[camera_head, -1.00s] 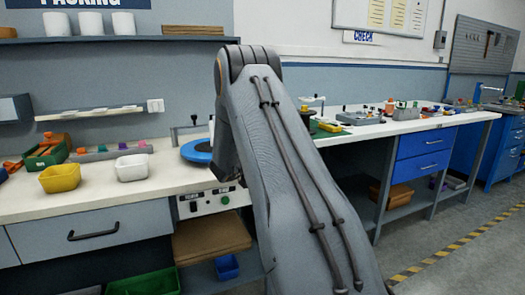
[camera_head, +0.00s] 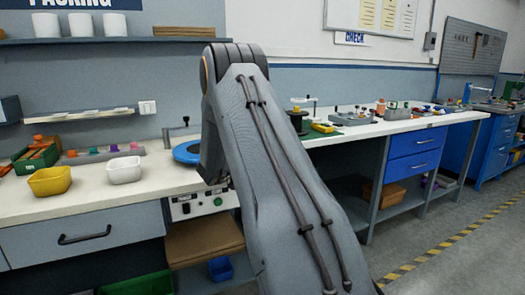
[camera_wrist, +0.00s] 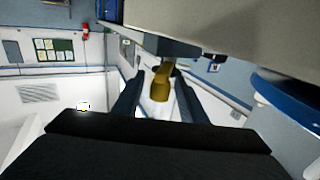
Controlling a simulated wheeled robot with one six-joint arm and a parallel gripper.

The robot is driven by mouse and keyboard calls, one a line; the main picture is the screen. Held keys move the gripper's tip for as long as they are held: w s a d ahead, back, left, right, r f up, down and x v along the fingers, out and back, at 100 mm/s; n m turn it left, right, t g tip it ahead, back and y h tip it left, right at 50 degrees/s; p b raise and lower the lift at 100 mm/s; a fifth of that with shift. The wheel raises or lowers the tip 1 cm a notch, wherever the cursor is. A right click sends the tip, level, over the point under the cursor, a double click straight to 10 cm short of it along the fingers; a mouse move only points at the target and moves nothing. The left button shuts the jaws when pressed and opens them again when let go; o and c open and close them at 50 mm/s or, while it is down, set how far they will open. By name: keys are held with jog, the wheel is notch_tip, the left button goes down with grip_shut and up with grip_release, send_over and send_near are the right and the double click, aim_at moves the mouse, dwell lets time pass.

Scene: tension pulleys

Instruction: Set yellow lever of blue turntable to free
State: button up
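The blue turntable (camera_head: 187,152) sits on the white bench in the head view, partly hidden behind my arm. Its blue rim also shows at the right of the wrist view (camera_wrist: 292,100). The yellow lever (camera_wrist: 161,84) is near the middle of the wrist view, between the two dark fingers of my gripper (camera_wrist: 158,92). The fingers stand apart, with a visible gap on the left side of the lever; contact on the right side cannot be told. My gripper and the lever are hidden behind my arm in the head view.
A yellow bin (camera_head: 50,181) and a white bin (camera_head: 124,170) stand left of the turntable. A control box (camera_head: 198,203) with a green button is on the bench front. A grey bracket (camera_head: 180,132) stands behind the turntable. Small parts crowd the right bench.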

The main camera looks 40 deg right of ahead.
jog(key=shift+v, duration=3.1)
jog(key=shift+c, duration=0.4)
